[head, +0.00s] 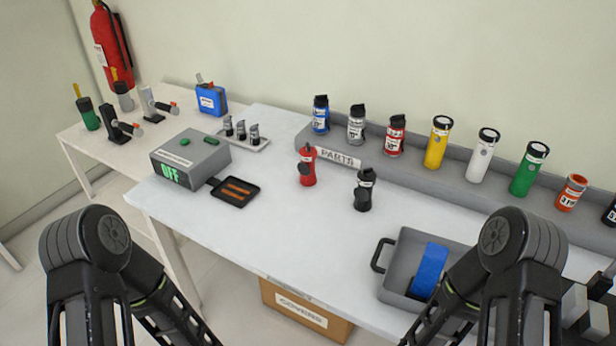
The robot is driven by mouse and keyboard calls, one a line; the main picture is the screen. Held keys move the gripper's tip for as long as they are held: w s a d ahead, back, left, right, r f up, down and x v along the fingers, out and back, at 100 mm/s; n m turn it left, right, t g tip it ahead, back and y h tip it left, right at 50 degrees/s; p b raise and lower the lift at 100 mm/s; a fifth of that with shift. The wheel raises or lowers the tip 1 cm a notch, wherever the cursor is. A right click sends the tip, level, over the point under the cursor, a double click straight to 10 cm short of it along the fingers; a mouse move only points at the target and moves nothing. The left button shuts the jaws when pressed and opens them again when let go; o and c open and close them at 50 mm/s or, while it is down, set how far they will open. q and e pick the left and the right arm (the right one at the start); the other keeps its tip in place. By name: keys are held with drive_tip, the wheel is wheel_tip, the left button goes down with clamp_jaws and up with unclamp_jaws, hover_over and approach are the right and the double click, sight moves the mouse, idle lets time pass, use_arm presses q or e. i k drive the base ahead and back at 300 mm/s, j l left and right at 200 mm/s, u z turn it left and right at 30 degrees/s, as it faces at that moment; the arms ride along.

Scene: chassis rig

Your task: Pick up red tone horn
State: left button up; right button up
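A small red bottle-shaped device with a dark patch on its side (307,168) stands upright on the white table. A red canister with a black cap and pale label (395,137) stands in the grey parts tray (460,190) along the back. Their labels are too small to read, so I cannot tell which one is the red tone horn. Both stand free, with nothing holding them. My two arms show at the bottom left and bottom right, well apart from both red things. Neither gripper's fingertips are in view.
A black device (364,190) stands close right of the red bottle-shaped one. A grey box reading OFF (178,172) and a black pan (236,191) lie left. A grey bin with a blue piece (392,290) sits at front right. The front middle table is clear.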

sight(307, 167)
drive_tip(key=z, duration=0.5)
drive_tip(key=j+z, duration=0.3)
drive_tip(key=z, duration=0.2)
drive_tip(key=j+z, duration=0.7)
drive_tip(key=z, duration=0.25)
drive_tip(key=k+j+z, duration=0.1)
drive_tip(key=j, duration=0.35)
drive_tip(key=k+j+z, duration=0.1)
drive_tip(key=k+j, duration=0.2)
drive_tip(key=k+j+z, duration=0.1)
drive_tip(key=j, duration=0.45)
drive_tip(key=k, duration=0.1)
